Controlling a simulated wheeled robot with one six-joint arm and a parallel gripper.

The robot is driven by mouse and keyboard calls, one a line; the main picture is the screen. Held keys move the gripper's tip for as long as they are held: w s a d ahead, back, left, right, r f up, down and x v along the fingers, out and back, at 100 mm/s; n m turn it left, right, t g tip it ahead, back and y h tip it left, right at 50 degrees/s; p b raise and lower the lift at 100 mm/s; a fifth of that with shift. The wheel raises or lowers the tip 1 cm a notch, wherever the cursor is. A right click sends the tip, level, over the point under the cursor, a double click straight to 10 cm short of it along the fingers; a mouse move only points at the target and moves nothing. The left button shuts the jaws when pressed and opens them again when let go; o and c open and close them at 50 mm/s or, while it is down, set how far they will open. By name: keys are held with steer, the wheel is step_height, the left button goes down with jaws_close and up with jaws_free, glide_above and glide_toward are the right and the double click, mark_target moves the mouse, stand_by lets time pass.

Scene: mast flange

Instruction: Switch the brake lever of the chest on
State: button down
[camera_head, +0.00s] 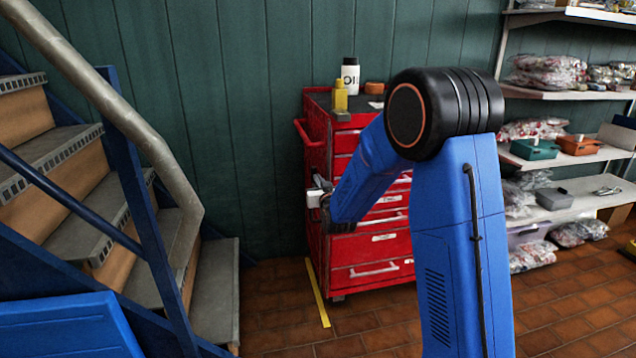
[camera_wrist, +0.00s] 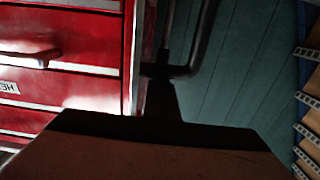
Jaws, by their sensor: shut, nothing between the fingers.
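The red chest (camera_head: 370,250) stands against the green wall. Its drawer fronts (camera_wrist: 60,90) also fill the left of the wrist view, which is upside down. My gripper (camera_head: 320,184) is at the chest's left front edge, partly hidden by my arm. In the wrist view my gripper (camera_wrist: 161,82) is a dark, narrow, shut shape holding nothing. A dark bent bar (camera_wrist: 205,40) lies right by the fingertips, beside the chest's edge.
A staircase with a grey handrail (camera_head: 150,140) and blue frame stands at the left. Shelves (camera_head: 560,150) with bags and boxes stand at the right. Bottles (camera_head: 350,76) stand on the chest. A yellow strip (camera_head: 318,293) lies on the tiled floor.

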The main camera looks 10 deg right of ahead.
steer(key=s+r, duration=0.1)
steer(key=s, duration=0.8)
steer(key=shift+s+r, duration=0.15)
steer(key=shift+s, duration=0.1)
